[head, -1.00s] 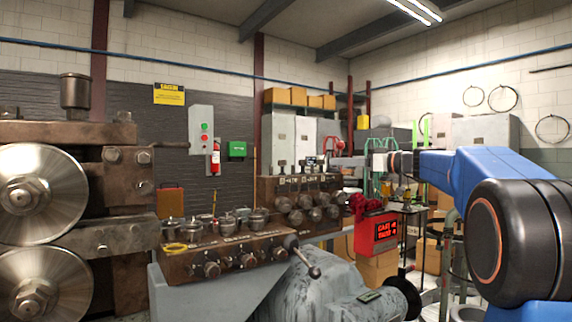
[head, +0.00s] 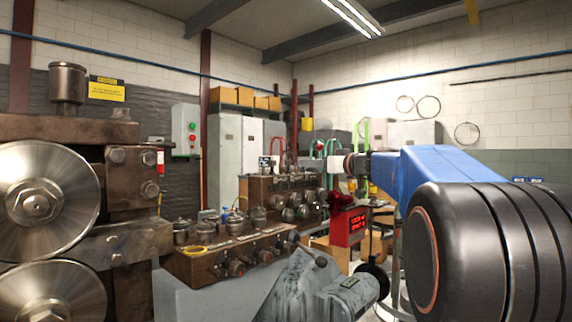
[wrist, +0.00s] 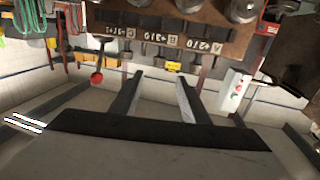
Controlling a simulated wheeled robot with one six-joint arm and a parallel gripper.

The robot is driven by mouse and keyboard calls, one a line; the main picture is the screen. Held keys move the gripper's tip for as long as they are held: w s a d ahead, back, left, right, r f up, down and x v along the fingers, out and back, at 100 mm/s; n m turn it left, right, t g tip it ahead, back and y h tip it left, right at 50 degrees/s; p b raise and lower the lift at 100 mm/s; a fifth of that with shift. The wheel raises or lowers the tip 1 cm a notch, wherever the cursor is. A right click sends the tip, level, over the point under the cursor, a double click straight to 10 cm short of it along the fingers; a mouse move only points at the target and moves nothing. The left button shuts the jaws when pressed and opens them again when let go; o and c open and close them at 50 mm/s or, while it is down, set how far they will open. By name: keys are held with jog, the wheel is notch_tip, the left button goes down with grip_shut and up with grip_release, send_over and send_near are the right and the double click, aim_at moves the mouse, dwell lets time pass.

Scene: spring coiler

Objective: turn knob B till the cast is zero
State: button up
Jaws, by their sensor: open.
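The brown control block (head: 262,198) stands behind the front panel, with several round knobs on its face. The wrist view shows it upside down, with a row of small white labels; the B label (wrist: 161,40) is near the middle, and round metal knobs (wrist: 188,4) show at the top edge. I cannot tell surely which knob is B. My gripper (wrist: 160,77) is open and empty, its fingers apart, pointing towards the label row without visible contact. The red display box (head: 345,226) shows glowing figures, too small to read.
A lower panel (head: 225,262) with several knobs and metal pots stands in front of the block. Large steel rollers (head: 45,195) fill the left. A grey motor-like housing (head: 350,293) is below. Boxes (head: 245,97) sit on the cabinets behind.

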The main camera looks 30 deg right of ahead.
aim_at(289, 163)
jog(key=w, duration=0.4)
jog(key=w+a, duration=0.1)
jog(key=w, duration=0.4)
jog(key=w+a, duration=0.1)
jog(key=w, duration=0.4)
jog(key=shift+a, duration=0.15)
grip_shut()
jog(key=c, duration=1.1)
grip_release()
jog(key=shift+o, duration=0.2)
jog(key=shift+n+y, duration=0.3)
jog(key=shift+y, duration=0.2)
